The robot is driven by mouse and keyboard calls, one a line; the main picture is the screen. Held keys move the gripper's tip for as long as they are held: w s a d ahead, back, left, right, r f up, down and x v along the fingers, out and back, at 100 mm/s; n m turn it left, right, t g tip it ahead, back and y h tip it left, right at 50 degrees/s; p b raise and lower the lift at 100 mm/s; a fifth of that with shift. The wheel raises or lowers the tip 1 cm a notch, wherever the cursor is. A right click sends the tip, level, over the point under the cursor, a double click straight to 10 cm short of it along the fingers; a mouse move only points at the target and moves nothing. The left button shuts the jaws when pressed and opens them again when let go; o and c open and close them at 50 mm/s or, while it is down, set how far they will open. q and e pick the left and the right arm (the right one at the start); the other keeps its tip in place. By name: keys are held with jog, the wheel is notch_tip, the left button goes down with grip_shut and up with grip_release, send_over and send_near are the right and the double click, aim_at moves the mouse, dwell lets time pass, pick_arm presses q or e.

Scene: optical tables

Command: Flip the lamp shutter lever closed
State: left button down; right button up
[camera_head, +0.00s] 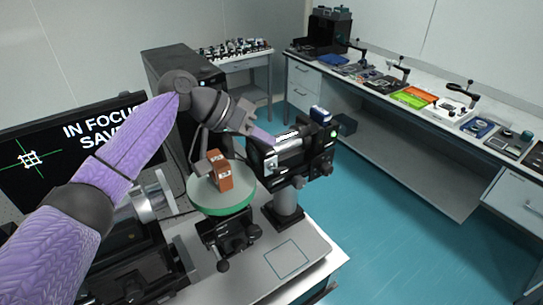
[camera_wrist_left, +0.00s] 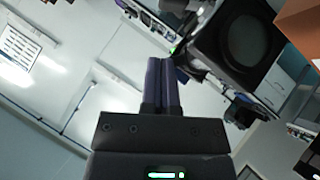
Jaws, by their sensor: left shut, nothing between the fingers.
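The lamp (camera_head: 292,158) is a black and silver housing on a post, right of centre in the head view. A blue-topped part (camera_head: 320,114) and a small green light sit at its far end; I cannot clearly make out the shutter lever. My left gripper (camera_head: 262,137) is at the lamp's upper left side, its purple fingers close to the housing; I cannot tell whether they touch it. In the left wrist view the fingers (camera_wrist_left: 161,72) are shut together and empty, beside a black housing with a round dark opening (camera_wrist_left: 246,40). My right gripper is out of view.
An orange-brown block (camera_head: 220,171) stands on a round green-edged stage (camera_head: 222,200) left of the lamp. A monitor (camera_head: 75,145) reading "IN FOCUS" is at the left. A bench (camera_head: 440,135) with instruments runs along the right. The table's front right corner is mostly bare.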

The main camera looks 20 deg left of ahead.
aim_at(281, 171)
pick_arm(q)
jog(key=f, duration=0.1)
jog(key=d+f, duration=0.1)
jog(key=s+d+f, duration=0.1)
jog(key=shift+f, duration=0.4)
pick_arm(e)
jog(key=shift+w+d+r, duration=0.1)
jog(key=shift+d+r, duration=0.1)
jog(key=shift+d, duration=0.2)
